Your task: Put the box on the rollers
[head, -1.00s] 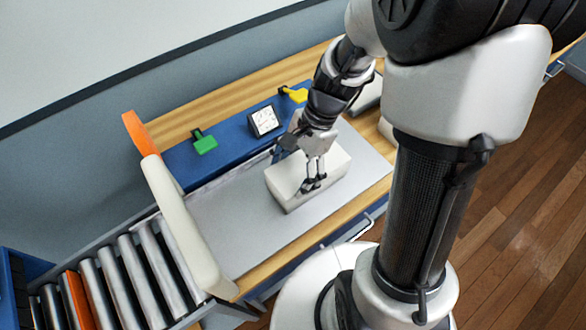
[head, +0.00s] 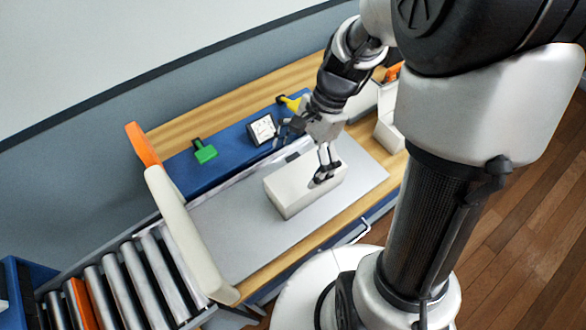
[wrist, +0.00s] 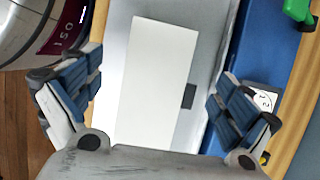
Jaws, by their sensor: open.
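The white box (head: 300,190) lies on the grey metal plate (head: 232,225) of the bench. My gripper (head: 318,172) is above the box's right end in the head view, with its fingers pointing down. In the wrist view the gripper (wrist: 155,105) is open, with one finger on each side of the box (wrist: 158,85) and gaps showing between. I cannot tell how high the fingertips are over the plate. The rollers (head: 125,285) are at the lower left in the head view, beyond a cream barrier arm.
The cream barrier arm (head: 185,235) with an orange end (head: 143,145) stands between plate and rollers. A blue panel behind carries a green handle (head: 205,152), a dial (head: 262,129) and a yellow handle (head: 291,103). White containers (head: 388,128) stand at the right.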

